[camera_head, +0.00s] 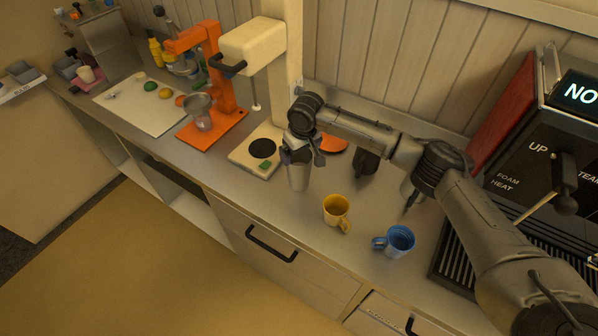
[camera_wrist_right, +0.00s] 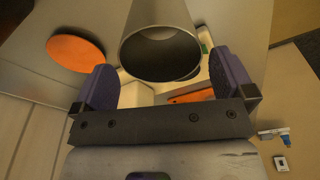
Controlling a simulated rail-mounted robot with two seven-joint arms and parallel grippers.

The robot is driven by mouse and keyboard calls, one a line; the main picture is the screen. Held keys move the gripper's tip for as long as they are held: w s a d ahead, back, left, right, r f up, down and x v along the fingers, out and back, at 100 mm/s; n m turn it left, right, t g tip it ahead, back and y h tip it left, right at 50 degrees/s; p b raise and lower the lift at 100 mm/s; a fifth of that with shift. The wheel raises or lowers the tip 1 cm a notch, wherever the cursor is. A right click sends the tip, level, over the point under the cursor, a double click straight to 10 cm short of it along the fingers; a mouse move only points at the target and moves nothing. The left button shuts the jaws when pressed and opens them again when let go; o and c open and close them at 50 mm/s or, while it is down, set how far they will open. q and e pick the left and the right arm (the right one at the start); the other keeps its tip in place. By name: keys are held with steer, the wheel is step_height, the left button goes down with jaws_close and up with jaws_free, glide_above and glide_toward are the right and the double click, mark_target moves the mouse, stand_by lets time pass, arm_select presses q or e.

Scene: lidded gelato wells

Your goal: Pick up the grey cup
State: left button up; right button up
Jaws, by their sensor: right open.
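The grey cup (camera_head: 299,177) stands upright on the counter, below my right gripper (camera_head: 302,153) in the head view. The gripper hides part of its upper end. In the right wrist view the round mouth of the grey cup (camera_wrist_right: 160,53) lies between and just beyond the two purple fingertips of my right gripper (camera_wrist_right: 165,85). The fingers are apart, one on each side, and I cannot tell whether either touches the cup. My left gripper is not in view.
A yellow mug (camera_head: 336,210) and a blue mug (camera_head: 399,241) stand to the right of the cup. A cream machine (camera_head: 262,50) and an orange press (camera_head: 226,95) stand to the left. An orange disc (camera_wrist_right: 75,53) lies close by. A coffee machine (camera_head: 520,160) is at right.

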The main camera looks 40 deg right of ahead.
mark_target(299, 157)
steer(key=shift+w+f, duration=0.15)
steer(key=shift+f, duration=0.65)
steer(key=shift+w+f, duration=0.1)
steer(key=shift+f, duration=0.7)
steer(key=c, duration=1)
